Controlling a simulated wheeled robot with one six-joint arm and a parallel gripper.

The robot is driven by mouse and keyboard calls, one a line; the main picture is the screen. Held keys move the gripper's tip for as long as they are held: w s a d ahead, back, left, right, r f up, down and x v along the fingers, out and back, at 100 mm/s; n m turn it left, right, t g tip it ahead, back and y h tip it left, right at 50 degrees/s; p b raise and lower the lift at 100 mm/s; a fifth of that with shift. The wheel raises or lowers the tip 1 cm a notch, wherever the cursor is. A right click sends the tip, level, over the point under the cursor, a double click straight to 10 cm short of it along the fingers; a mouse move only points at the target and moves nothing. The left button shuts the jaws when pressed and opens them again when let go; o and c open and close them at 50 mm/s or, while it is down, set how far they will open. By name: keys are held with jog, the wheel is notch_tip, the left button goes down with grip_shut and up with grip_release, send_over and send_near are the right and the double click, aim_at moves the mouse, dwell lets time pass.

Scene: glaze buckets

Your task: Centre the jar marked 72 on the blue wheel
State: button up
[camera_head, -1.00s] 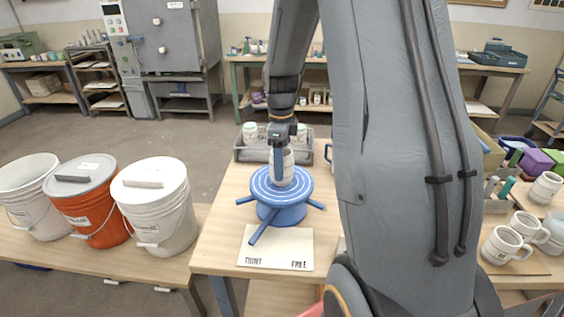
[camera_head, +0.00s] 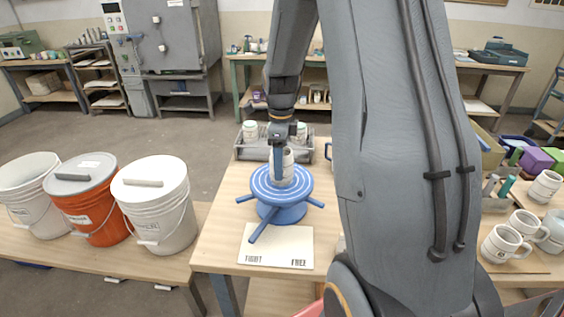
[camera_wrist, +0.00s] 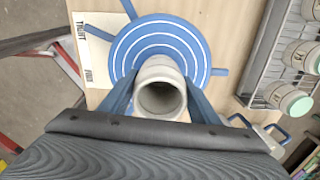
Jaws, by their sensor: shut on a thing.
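The blue wheel (camera_head: 262,190) with white rings stands on the wooden table, its handles sticking out around its base. My gripper (camera_head: 283,168) is over the wheel, pointing down. It is shut on a pale jar (camera_head: 288,170), which is upright with its open mouth up. In the wrist view the jar (camera_wrist: 160,88) sits between my gripper's blue fingers (camera_wrist: 158,100), over the part of the wheel (camera_wrist: 150,30) nearest my wrist, off the centre of the rings. I cannot tell whether its base touches the wheel. No number is readable on the jar.
A printed card (camera_head: 275,246) lies before the wheel. A grey crate (camera_head: 242,152) with jars stands behind it. White and orange buckets (camera_head: 100,215) stand on the left bench. Mugs (camera_head: 505,243) are at the right. My arm hides part of the table.

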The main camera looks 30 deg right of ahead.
jog(key=o, duration=1.4)
jog(key=shift+r, duration=0.1)
